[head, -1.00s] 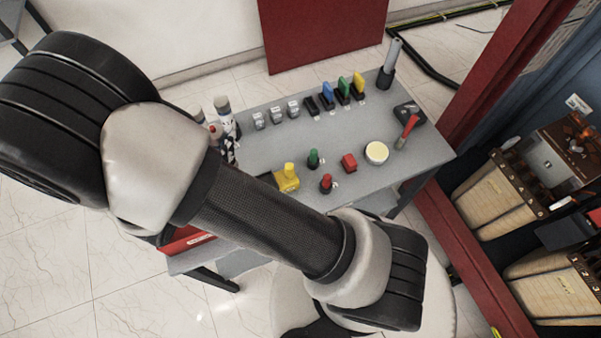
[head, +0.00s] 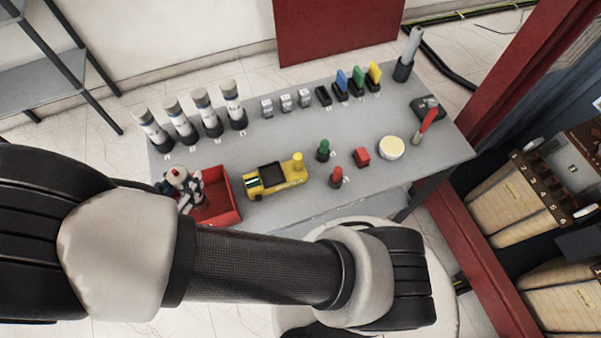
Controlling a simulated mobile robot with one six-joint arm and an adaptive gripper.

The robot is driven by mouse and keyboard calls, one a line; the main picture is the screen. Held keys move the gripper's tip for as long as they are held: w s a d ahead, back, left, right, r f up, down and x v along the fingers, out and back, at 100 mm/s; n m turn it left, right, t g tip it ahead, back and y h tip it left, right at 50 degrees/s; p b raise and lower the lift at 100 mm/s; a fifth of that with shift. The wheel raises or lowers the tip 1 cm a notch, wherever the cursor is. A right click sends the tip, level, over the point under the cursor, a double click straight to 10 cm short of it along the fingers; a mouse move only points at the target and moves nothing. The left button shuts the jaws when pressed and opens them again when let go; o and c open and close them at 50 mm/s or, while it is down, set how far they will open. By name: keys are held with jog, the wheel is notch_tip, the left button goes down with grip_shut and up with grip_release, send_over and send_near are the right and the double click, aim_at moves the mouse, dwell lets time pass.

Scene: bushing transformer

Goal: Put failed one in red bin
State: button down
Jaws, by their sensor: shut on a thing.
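The red bin (head: 223,198) is an open-topped tray on the left front part of the grey table, partly hidden by my arm and gripper. My gripper (head: 188,196) is over the bin's left side, small and partly blurred into the arm. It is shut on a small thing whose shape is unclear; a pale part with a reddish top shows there. Several white-and-grey bushings stand upright in black bases in a row at the back left, such as this bushing (head: 207,112). I cannot tell by sight which one is failed.
A yellow toy-like vehicle (head: 275,178) stands right of the bin. A green knob (head: 323,150), a red knob (head: 337,177), a red block (head: 362,157) and a round cream disc (head: 391,147) stand farther right. Small grey blocks and coloured cards line the back.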

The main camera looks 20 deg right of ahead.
notch_tip(320, 180, down, 2)
jog(key=shift+f+b, duration=0.25)
jog(key=shift+b, duration=0.4)
jog(key=c, duration=1)
grip_release()
jog(key=shift+o, duration=0.2)
jog(key=v, duration=1.2)
jog(key=shift+r, duration=0.1)
